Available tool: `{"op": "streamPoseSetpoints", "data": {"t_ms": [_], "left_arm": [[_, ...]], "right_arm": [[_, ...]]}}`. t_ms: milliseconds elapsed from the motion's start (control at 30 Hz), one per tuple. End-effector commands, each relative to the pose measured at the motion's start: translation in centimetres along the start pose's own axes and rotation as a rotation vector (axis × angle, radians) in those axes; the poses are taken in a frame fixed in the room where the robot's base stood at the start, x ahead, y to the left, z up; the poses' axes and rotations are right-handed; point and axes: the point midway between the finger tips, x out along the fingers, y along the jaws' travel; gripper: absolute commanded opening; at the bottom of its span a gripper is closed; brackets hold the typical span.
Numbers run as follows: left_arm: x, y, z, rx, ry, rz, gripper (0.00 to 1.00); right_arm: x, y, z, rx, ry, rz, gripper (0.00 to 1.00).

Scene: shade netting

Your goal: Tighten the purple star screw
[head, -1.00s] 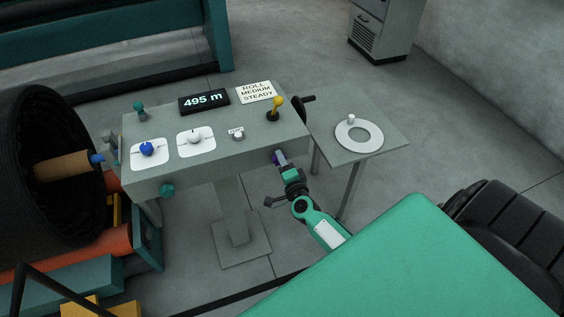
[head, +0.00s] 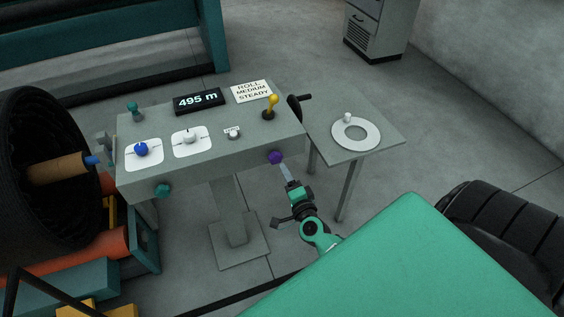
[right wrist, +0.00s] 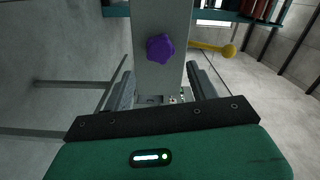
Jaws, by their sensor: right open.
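The purple star screw (head: 275,157) sits on the front face of the grey control console (head: 215,170), near its right end. In the right wrist view the purple star screw (right wrist: 160,48) shows ahead, beyond and between the fingers. My right gripper (head: 286,170) is just in front of and below the screw, apart from it. In the right wrist view its two fingers (right wrist: 164,85) are spread with nothing between them. My left gripper is not in view.
A teal star knob (head: 161,190) is on the same face at the left. A yellow lever (head: 270,105) and black crank (head: 297,103) are near the right end. A side table (head: 388,137) with a white ring stands right. A black netting roll (head: 40,165) is left.

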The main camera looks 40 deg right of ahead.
Motion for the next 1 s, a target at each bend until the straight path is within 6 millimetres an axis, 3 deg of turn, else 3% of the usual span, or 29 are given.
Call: {"op": "streamPoseSetpoints", "data": {"t_ms": [200, 400, 1000], "left_arm": [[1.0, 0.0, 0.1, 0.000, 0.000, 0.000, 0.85], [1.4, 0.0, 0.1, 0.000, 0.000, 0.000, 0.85], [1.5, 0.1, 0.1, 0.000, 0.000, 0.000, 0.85]], "right_arm": [[-3.9, 0.2, 0.0, 0.000, 0.001, 0.001, 0.59], [-5.9, 0.2, 0.0, 0.001, 0.001, 0.001, 0.59], [-6.5, 0.0, 0.0, 0.001, 0.001, 0.000, 0.59]]}}
